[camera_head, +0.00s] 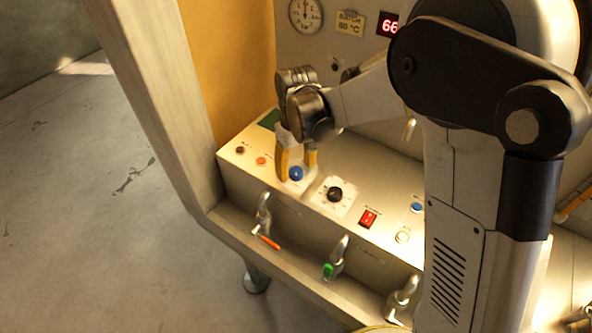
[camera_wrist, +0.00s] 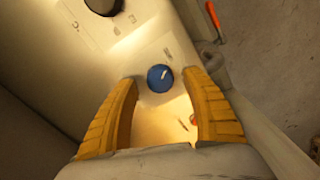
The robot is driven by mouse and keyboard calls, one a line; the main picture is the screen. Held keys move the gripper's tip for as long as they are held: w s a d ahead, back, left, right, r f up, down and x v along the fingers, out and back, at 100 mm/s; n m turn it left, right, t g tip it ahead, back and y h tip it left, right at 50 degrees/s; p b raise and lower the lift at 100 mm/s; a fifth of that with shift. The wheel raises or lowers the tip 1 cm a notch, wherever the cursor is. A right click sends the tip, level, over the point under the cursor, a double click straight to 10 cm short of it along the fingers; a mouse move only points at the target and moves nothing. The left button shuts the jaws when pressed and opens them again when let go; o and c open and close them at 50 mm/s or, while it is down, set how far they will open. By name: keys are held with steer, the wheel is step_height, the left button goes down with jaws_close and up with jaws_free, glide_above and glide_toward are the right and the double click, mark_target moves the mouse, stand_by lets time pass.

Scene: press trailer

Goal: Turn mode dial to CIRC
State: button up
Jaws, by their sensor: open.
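A black dial knob (camera_head: 335,195) sits on a white marked plate on the sloped control panel (camera_head: 375,215); its lettering is too small to read. In the wrist view the knob (camera_wrist: 104,4) is cut off at the top edge. My gripper (camera_head: 297,167) is open, its yellow fingers pointing down at the panel, left of the dial. A round blue button (camera_head: 295,174) lies below and between the fingertips; it also shows in the wrist view (camera_wrist: 160,78). Nothing is held. I cannot tell how far the fingertips are above the panel.
A red rocker switch (camera_head: 368,218) and a second blue button (camera_head: 416,207) are right of the dial. Brown and orange buttons (camera_head: 261,161) are at the left. Valves with orange (camera_head: 266,239) and green (camera_head: 328,271) handles stand along the front ledge. A gauge (camera_head: 305,14) hangs behind.

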mark_target(296, 171)
step_height(296, 171, up, 11)
stand_by(0.3)
steer(key=shift+s+f, duration=0.1)
steer(key=shift+f, duration=0.05)
